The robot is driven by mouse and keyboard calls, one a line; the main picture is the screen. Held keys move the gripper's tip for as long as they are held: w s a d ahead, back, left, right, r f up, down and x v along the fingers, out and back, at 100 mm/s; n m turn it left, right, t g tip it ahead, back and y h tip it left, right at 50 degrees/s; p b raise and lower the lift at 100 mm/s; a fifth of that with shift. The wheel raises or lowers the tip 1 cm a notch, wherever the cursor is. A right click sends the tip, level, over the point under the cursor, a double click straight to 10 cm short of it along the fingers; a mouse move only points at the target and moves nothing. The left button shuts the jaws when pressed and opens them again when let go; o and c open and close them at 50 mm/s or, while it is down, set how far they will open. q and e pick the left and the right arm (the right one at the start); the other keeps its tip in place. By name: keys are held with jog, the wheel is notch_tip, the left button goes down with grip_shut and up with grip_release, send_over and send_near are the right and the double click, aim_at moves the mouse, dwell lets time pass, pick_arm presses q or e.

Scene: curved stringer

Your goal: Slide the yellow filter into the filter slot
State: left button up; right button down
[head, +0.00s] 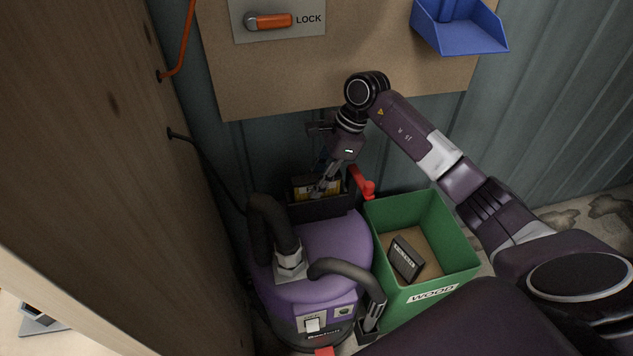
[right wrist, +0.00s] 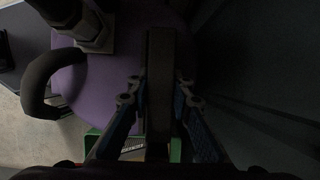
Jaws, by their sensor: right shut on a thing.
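The yellow filter (head: 303,188) shows as a dark-framed block with a yellow face at the back of the purple vacuum. My right gripper (head: 322,188) is shut on it from above. In the right wrist view, the filter's dark edge (right wrist: 160,85) stands between the two fingers. The filter slot (head: 320,208) is a dark housing at the rear of the vacuum (head: 325,245). The filter's lower part is hidden behind the housing's front wall; I cannot tell how deep it sits. My left gripper is not in view.
A red lever (head: 362,183) stands just right of the slot. A green bin (head: 450,262) marked WOOD holds a dark grey filter (head: 406,259). A black hose (head: 268,225) rises from the vacuum. A wooden panel (head: 110,150) closes the left side.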

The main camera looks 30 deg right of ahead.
jog(key=c, duration=2.1)
grip_release()
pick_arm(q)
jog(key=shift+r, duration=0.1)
pick_arm(e)
jog(key=o, duration=0.4)
jog(key=shift+c, duration=0.2)
jog(key=shift+r, duration=0.1)
jog(key=p+v, duration=0.1)
jog(key=v, duration=1.1)
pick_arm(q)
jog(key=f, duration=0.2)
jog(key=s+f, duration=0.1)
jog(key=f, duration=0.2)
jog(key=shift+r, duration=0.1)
